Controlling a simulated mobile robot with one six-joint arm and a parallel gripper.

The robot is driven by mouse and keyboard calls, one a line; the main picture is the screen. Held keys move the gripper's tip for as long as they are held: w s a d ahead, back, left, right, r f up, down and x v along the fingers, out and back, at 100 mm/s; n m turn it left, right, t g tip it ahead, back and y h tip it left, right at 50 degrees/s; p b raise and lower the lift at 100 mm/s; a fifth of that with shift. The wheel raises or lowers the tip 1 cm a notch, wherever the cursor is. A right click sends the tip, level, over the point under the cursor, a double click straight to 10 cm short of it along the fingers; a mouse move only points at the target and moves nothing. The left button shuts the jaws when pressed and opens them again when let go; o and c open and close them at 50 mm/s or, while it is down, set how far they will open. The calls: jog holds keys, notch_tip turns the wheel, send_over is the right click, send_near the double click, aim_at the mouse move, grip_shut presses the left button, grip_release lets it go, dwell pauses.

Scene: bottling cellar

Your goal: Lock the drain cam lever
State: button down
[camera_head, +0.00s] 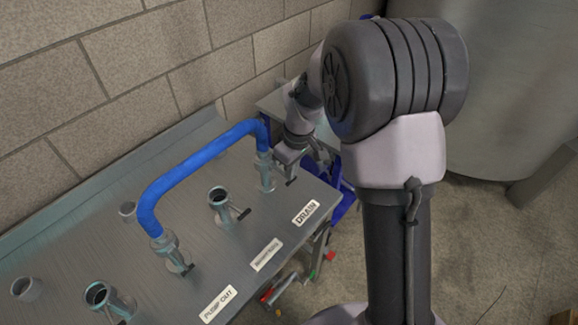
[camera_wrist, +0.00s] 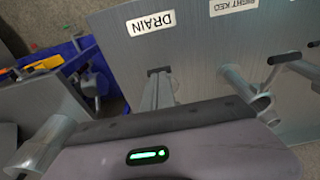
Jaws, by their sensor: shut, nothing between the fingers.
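The blue hose (camera_head: 195,165) arches from the coupling behind the PUMP OUT label to the drain coupling (camera_head: 265,178), behind the DRAIN label (camera_head: 306,212). The drain cam lever (camera_head: 291,183) shows as a short arm with a black tip beside that coupling. In the wrist view a black tip (camera_wrist: 158,71) shows just ahead of my gripper, below the DRAIN label in the picture. My gripper (camera_head: 290,153) is shut and empty, close beside the drain coupling. The gripper body hides much of the coupling in the wrist view. I cannot tell whether they touch or how far the lever is turned.
Another open coupling (camera_head: 103,297) stands at front left. A brick wall (camera_head: 130,60) backs the bench. A blue crate (camera_wrist: 90,72) stands beyond the bench end.

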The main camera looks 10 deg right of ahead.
jog(key=shift+s+f, duration=0.15)
jog(key=shift+f, duration=0.2)
dwell(0.5)
jog(key=shift+s+d+f, duration=0.1)
jog(key=shift+d+f, duration=0.05)
jog(key=shift+f, duration=0.4)
jog(key=shift+f+b, duration=0.5)
jog(key=shift+f, duration=1.25)
jog(key=shift+w+a+f+b, duration=0.2)
jog(key=shift+w+f, duration=0.05)
jog(key=shift+f, duration=0.15)
jog(key=shift+w+a+f+b, duration=0.15)
jog(key=shift+w+f+b, duration=0.05)
jog(key=shift+f, duration=0.2)
jog(key=shift+w+f, duration=0.1)
